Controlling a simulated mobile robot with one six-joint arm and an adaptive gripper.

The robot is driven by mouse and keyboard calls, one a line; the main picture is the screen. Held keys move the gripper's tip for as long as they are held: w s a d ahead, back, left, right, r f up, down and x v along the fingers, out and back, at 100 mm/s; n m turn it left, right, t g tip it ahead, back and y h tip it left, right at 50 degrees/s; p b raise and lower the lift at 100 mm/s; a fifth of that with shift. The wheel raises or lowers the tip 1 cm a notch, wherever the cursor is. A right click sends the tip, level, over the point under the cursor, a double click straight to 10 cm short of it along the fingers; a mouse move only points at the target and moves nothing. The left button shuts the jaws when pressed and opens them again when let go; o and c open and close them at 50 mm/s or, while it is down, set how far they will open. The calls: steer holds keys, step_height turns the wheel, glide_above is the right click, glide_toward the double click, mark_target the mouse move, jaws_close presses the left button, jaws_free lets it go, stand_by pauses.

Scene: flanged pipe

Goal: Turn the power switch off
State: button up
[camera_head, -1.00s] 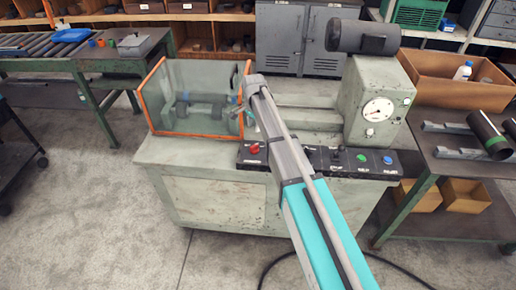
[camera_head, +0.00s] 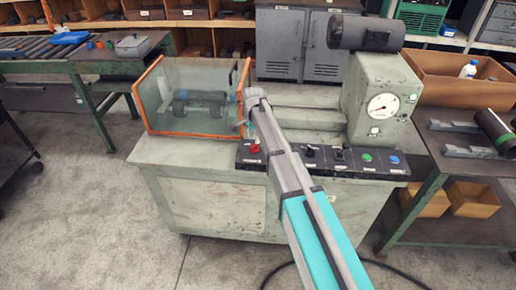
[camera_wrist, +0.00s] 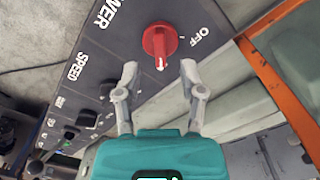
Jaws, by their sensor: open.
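The power switch is a red rotary knob (camera_wrist: 160,40) with a white pointer mark. It sits on a dark panel between the printed words POWER and OFF. In the wrist view its pointer faces down the picture toward my gripper, not at the OFF label on the right. My gripper (camera_wrist: 159,72) is open and empty. Its two fingertips are just short of the knob, one to each side of its lower end; I cannot tell whether they touch it. In the head view the red knob (camera_head: 254,149) is at the left of the panel, and my arm partly hides the panel.
The dark control panel (camera_head: 325,170) also carries black knobs, a green button (camera_head: 367,157) and a blue button (camera_head: 394,160). An orange-framed clear guard (camera_head: 158,100) stands behind the panel at the left. A grey housing with a dial gauge (camera_head: 383,107) rises at the right.

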mark_target(254, 144)
steer(key=shift+f+b, duration=1.6)
steer(key=shift+f, duration=0.25)
steer(key=shift+c, duration=0.2)
jaws_close()
